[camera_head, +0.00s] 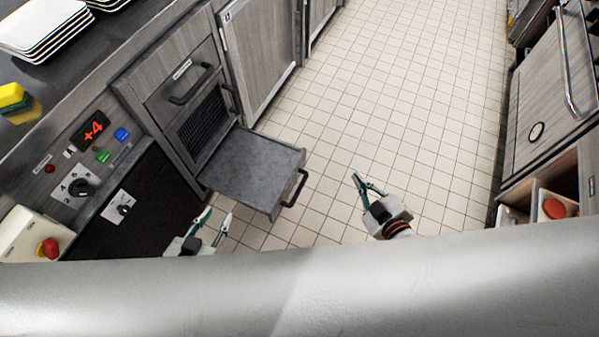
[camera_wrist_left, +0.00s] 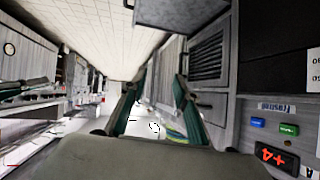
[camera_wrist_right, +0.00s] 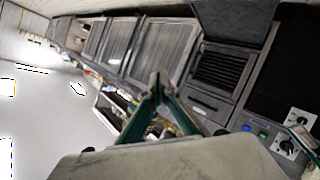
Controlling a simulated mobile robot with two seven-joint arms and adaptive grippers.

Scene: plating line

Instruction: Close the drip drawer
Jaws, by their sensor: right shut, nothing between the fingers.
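The drip drawer (camera_head: 250,168) is pulled out from the grey cabinet, low over the floor, with a dark handle (camera_head: 295,188) on its front. Its top looks flat and dark grey. It also shows at the top of the left wrist view (camera_wrist_left: 165,10) and the right wrist view (camera_wrist_right: 235,20). My left gripper (camera_head: 216,218) is open and empty, left of and nearer than the drawer's front corner. My right gripper (camera_head: 359,181) is shut and empty over the floor, to the right of the handle and apart from it.
Above the drawer opening are a vent grille (camera_head: 203,122) and a closed drawer with a handle (camera_head: 191,84). A control panel with a red display (camera_head: 93,129) and knobs is at left. Tiled floor (camera_head: 400,110) is clear. Counters with bins (camera_head: 553,207) stand at right.

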